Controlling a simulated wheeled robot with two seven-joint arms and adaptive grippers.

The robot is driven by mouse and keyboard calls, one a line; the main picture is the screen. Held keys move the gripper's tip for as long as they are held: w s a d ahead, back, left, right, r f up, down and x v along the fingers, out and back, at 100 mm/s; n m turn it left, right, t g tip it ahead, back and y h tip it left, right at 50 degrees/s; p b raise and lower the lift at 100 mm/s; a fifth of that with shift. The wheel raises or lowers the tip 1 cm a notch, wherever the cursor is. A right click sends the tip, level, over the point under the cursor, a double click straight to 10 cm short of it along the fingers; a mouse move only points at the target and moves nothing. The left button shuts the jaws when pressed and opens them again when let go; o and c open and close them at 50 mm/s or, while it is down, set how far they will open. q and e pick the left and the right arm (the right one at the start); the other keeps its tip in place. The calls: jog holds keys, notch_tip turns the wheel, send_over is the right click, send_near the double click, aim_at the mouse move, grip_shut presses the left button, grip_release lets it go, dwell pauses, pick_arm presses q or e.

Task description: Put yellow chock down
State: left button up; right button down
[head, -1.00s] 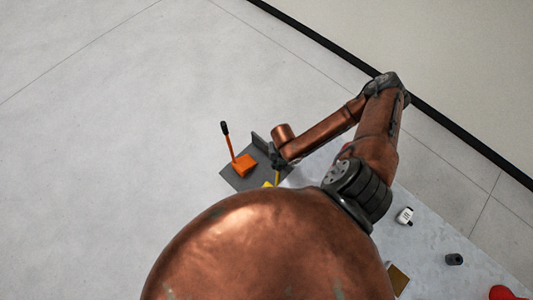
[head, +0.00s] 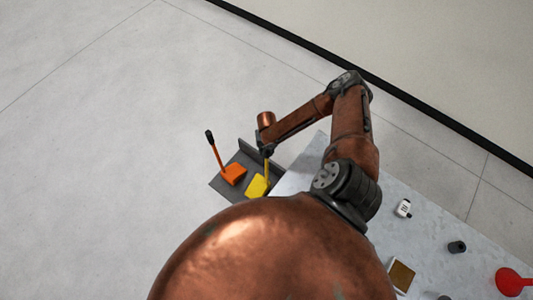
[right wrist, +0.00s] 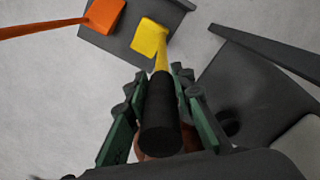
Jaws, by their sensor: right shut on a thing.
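The yellow chock (head: 257,186) shows in the head view over the dark grey platform (head: 224,190), beside the orange chock (head: 233,174). In the right wrist view the yellow chock's block (right wrist: 150,38) overlaps the platform (right wrist: 120,45), and its handle runs toward me. My right gripper (head: 267,152) is shut on the black grip of that handle, which lies between the fingers (right wrist: 160,100) in the wrist view. I cannot tell whether the block touches the platform. My left gripper is not in view.
The orange chock has an upright handle with a black end. A grey table (head: 430,240) holds a white bottle (head: 403,208), a dark cylinder (head: 457,247), a brown-topped box (head: 401,275) and a red round thing (head: 509,281). Open floor lies to the left.

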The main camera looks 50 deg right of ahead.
jog(key=shift+w+d+f, duration=0.15)
jog(key=shift+w+f, duration=0.1)
jog(key=shift+w, duration=0.15)
jog(key=shift+s+f+b, duration=0.1)
jog(key=shift+f+b, duration=0.4)
jog(key=shift+f, duration=0.95)
jog(key=c, duration=1.7)
grip_release()
jog(key=shift+s, duration=0.15)
jog(key=shift+o, duration=0.2)
notch_tip(320, 180, up, 12)
jog(key=p, duration=0.2)
jog(key=shift+p, duration=0.35)
